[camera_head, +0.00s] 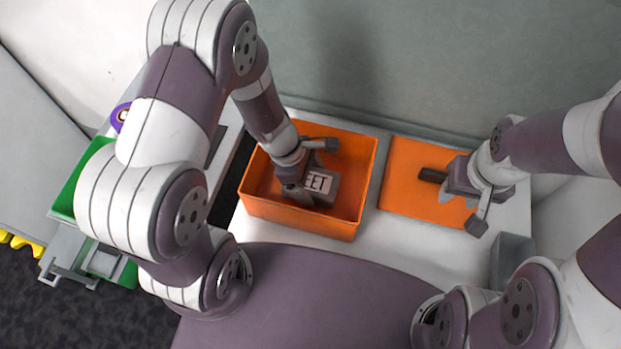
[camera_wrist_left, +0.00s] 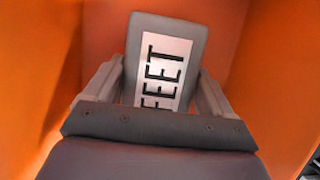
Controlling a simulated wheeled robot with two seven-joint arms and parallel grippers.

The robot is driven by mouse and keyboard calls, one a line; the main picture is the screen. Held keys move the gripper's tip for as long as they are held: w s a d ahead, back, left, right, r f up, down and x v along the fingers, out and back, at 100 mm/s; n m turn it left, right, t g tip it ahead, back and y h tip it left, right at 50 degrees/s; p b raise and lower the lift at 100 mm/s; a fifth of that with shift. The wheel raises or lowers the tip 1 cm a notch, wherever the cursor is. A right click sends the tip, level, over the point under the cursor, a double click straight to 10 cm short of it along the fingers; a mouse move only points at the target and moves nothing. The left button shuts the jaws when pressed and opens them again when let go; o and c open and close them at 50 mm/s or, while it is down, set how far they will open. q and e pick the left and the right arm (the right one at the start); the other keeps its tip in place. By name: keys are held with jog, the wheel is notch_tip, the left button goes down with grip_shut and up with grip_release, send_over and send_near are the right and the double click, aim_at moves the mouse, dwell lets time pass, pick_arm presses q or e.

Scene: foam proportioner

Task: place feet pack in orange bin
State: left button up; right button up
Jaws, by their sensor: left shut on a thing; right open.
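The feet pack (camera_head: 322,187) is a grey block with a white label, and the label reads FEET in the left wrist view (camera_wrist_left: 165,70). My left gripper (camera_head: 310,170) is shut on the pack, with one finger on each side of it. Gripper and pack are down inside the orange bin (camera_head: 300,219), within its walls. Whether the pack touches the bin floor cannot be told. My right gripper (camera_head: 455,200) is open and empty above the orange mat on the right.
An orange mat (camera_head: 405,190) lies right of the bin on the white table (camera_head: 400,240). A green bin (camera_head: 75,185) stands at the left, partly behind my left arm. A grey block (camera_head: 512,255) sits at the table's right. A wall runs behind the table.

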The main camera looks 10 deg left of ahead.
pick_arm(q)
jog(key=shift+f+b, duration=0.25)
jog(key=shift+b, duration=0.05)
jog(key=o, duration=1)
jog(key=s+a+r+m+y+p, duration=0.1)
jog(key=a+r+m, duration=0.2)
jog(key=r+m, duration=0.2)
jog(key=s+a+r+m+t+y+p, duration=0.1)
jog(key=a+r+m+y, duration=0.1)
jog(key=r+m, duration=0.4)
jog(key=s+a+r+m+y+p, duration=0.1)
jog(key=a+r+m, duration=0.2)
jog(key=r+m, duration=0.3)
jog(key=shift+a+m+t+p, duration=0.3)
jog(key=shift+a+m, duration=0.1)
jog(key=shift+m, duration=0.1)
